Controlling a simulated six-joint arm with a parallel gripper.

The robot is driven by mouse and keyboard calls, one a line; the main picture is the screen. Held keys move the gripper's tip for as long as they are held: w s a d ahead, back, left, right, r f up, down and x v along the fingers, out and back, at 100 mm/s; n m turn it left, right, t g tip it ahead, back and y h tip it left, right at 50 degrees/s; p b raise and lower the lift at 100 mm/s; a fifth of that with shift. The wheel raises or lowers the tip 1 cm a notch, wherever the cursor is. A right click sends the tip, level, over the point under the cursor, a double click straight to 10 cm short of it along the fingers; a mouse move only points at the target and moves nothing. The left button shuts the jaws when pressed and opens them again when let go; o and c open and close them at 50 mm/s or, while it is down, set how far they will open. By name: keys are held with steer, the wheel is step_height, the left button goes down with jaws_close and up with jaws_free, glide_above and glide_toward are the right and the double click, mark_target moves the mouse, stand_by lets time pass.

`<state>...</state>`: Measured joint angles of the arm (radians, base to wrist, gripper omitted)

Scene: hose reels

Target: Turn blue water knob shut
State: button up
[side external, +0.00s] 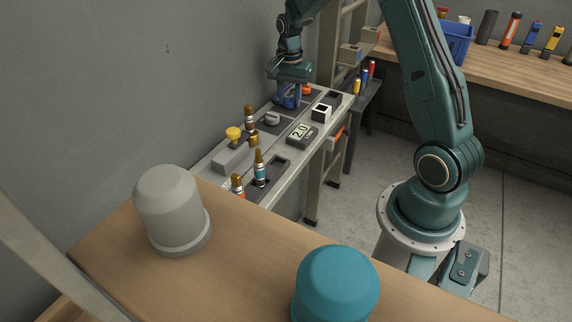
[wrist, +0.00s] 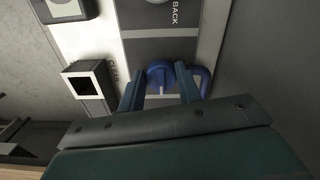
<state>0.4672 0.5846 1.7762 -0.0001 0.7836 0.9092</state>
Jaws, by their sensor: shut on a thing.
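The blue water knob (wrist: 160,74) sits on a dark panel section in the wrist view, with a curved blue hose or handle part (wrist: 203,80) beside it on the right. In the side external view the blue knob area (side external: 286,97) is at the far end of the narrow bench, partly hidden under my gripper. My gripper (wrist: 160,92) has one finger on each side of the knob and is shut on it. In the side external view my gripper (side external: 291,84) points down over the panel.
A wall runs close behind.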

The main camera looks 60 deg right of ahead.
steer(key=shift+w+n, duration=0.15)
steer(key=shift+n, duration=0.35)
steer(key=n, duration=0.8)
steer(key=shift+w+a, duration=0.1)
steer(key=shift+w, duration=0.05)
steer(key=n, duration=0.4)
steer(key=shift+r, duration=0.1)
steer(key=n, duration=0.5)
steer(key=shift+a, duration=0.1)
steer(key=shift+s, duration=0.2)
steer(key=o, duration=1)
